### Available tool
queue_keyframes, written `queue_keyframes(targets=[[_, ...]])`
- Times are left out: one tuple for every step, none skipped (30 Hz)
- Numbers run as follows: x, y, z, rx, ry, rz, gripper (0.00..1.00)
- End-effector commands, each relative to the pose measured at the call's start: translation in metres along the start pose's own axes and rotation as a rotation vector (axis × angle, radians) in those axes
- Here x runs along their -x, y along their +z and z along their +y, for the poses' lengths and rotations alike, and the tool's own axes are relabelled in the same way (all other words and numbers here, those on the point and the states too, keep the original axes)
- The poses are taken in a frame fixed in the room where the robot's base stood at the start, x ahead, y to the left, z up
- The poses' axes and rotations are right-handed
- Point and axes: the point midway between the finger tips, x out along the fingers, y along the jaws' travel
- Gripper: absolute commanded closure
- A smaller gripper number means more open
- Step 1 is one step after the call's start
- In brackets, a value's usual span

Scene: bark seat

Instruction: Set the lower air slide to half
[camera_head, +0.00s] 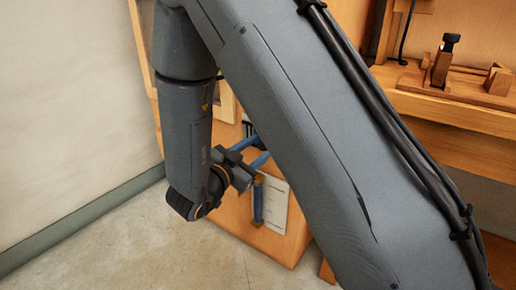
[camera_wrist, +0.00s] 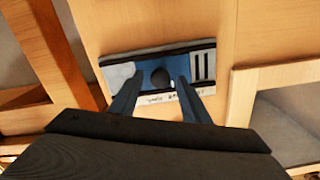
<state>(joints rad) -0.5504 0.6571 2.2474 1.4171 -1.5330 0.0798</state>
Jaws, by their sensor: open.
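I cannot tell how deep the fingers reach. In the head view my gripper (camera_head: 260,149) is at the cabinet front, and dark stripes of a slide show behind its fingers; the knob is hidden there.
A pale card (camera_head: 275,202) with a blue upright bar (camera_head: 258,201) is on the cabinet front below my gripper. A wooden bench (camera_head: 440,106) with a small clamp-like fixture stands at right. Wall (camera_head: 60,110) and open floor (camera_head: 130,250) lie at left.

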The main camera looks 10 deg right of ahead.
Motion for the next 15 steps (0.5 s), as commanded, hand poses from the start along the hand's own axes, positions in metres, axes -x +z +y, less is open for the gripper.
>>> queue_keyframes(targets=[[0.000, 0.000, 0.000, 0.000, 0.000, 0.000, 0.57], [0.001, 0.000, 0.000, 0.000, 0.000, 0.000, 0.57], [0.003, -0.001, 0.000, 0.000, 0.000, 0.000, 0.57], [0.005, -0.001, 0.000, 0.000, 0.000, 0.000, 0.57], [0.008, -0.001, 0.000, 0.001, -0.001, 0.000, 0.57], [0.013, -0.001, -0.001, 0.001, -0.002, 0.000, 0.57], [0.018, -0.001, -0.001, 0.001, -0.004, 0.000, 0.57], [0.023, -0.002, -0.001, 0.000, -0.003, 0.000, 0.57], [0.030, -0.002, -0.001, 0.000, -0.004, -0.001, 0.57], [0.035, -0.002, -0.001, 0.000, -0.004, -0.001, 0.57], [0.040, -0.002, -0.001, 0.001, -0.003, -0.001, 0.57], [0.047, -0.001, -0.001, 0.001, -0.004, -0.002, 0.57], [0.052, -0.001, -0.001, 0.001, -0.003, -0.001, 0.57], [0.056, -0.001, -0.001, 0.001, -0.003, -0.001, 0.57], [0.062, -0.001, -0.001, 0.001, -0.004, -0.001, 0.57]])
